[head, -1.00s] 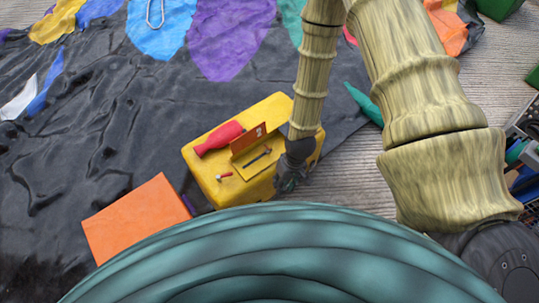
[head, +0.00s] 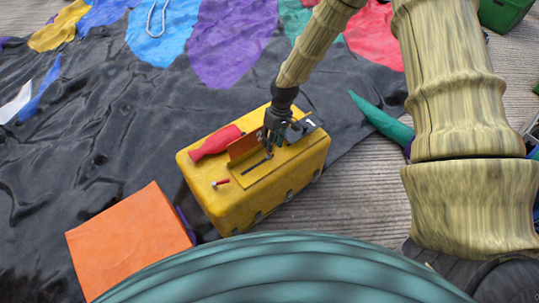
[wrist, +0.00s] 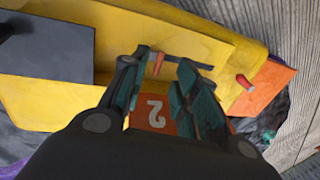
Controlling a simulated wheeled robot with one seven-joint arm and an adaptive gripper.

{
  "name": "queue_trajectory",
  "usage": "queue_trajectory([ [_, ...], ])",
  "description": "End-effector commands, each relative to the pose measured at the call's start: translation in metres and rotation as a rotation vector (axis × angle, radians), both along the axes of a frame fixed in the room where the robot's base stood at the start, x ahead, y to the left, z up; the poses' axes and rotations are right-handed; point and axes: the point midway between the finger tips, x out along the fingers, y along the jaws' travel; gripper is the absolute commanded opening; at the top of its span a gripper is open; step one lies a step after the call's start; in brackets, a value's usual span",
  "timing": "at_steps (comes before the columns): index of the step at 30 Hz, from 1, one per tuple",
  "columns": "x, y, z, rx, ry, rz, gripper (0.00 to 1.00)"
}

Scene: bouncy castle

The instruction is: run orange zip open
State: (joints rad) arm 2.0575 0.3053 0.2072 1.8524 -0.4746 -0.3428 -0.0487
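A yellow box (head: 245,205) has a panel on top with a dark straight zip track (head: 257,166); the track also shows in the wrist view (wrist: 190,60). At the track's end a small orange-red pull (wrist: 157,63) stands up. An orange plate marked 2 (head: 243,146) stands beside the track; it shows between my fingers in the wrist view (wrist: 154,112). My gripper (head: 268,152) is low over the panel. In the wrist view its fingers (wrist: 164,62) are apart, one on each side of the pull. I cannot tell whether they touch it.
A grey plate marked 1 (head: 310,124) is on the box's right. A red bottle-shaped piece (head: 216,142) and a small red-tipped peg (head: 220,183) are on its left. An orange block (head: 128,240) lies to the left.

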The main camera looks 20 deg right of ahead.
Motion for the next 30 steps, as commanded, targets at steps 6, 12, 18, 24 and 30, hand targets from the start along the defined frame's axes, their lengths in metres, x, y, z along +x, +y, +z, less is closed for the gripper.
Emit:
queue_trajectory([
  [6, -0.003, 0.007, -0.037, 0.001, 0.001, -0.001, 0.30],
  [12, -0.005, 0.011, -0.060, 0.001, 0.001, -0.001, 0.30],
  [18, -0.005, 0.013, -0.068, 0.001, 0.000, -0.001, 0.30],
  [24, -0.005, 0.013, -0.069, 0.001, 0.000, -0.001, 0.30],
  [30, -0.005, 0.013, -0.069, 0.001, 0.000, -0.001, 0.08],
])
